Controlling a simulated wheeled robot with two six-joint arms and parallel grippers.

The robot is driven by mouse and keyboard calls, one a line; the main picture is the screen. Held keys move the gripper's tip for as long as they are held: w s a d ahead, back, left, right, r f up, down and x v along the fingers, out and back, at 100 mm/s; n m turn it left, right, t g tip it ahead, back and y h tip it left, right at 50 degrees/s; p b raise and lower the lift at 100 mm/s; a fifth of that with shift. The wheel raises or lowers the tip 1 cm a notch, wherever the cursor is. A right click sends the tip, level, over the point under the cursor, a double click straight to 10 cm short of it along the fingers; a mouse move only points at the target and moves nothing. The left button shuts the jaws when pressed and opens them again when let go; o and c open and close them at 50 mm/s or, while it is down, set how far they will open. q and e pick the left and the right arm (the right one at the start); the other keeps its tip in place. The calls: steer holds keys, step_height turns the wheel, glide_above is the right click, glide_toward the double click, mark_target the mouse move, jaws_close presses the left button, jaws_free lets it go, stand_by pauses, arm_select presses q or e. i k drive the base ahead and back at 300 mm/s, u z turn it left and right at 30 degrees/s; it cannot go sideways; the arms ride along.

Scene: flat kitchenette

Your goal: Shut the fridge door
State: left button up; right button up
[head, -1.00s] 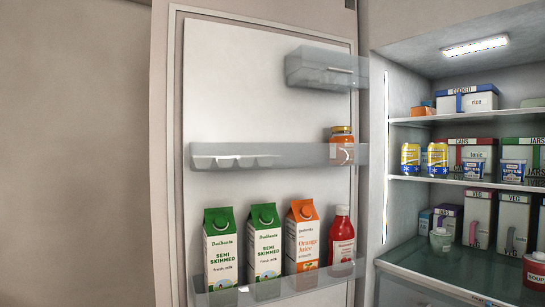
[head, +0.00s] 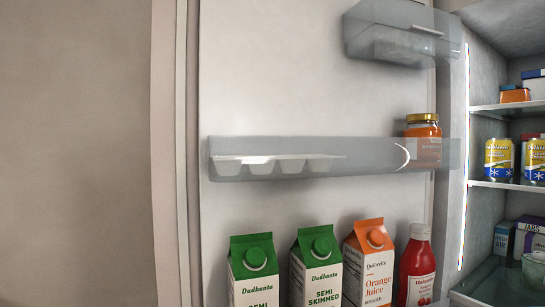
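The fridge door (head: 310,90) stands wide open, its inner side facing me and filling the middle of the head view. Its left edge (head: 188,200) is the free edge, and its right side meets the fridge interior (head: 485,160). The door's middle shelf (head: 290,158) holds an egg tray and a jar (head: 423,128). Its lower shelf bears two green-topped milk cartons (head: 255,268), an orange juice carton (head: 370,262) and a red bottle (head: 416,268). Neither of my grippers is in view.
An empty upper door bin (head: 400,35) is at the top. Inside the fridge, yellow cans (head: 498,160) and boxes stand on shelves at the right. A plain beige wall (head: 75,150) fills the left side, with nothing in front of it.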

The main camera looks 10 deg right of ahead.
mark_target(281, 117)
steer(key=u, duration=1.2)
steer(key=i, duration=1.9)
steer(key=z, duration=0.7)
steer(key=i, duration=2.05)
steer(key=z, duration=4.35)
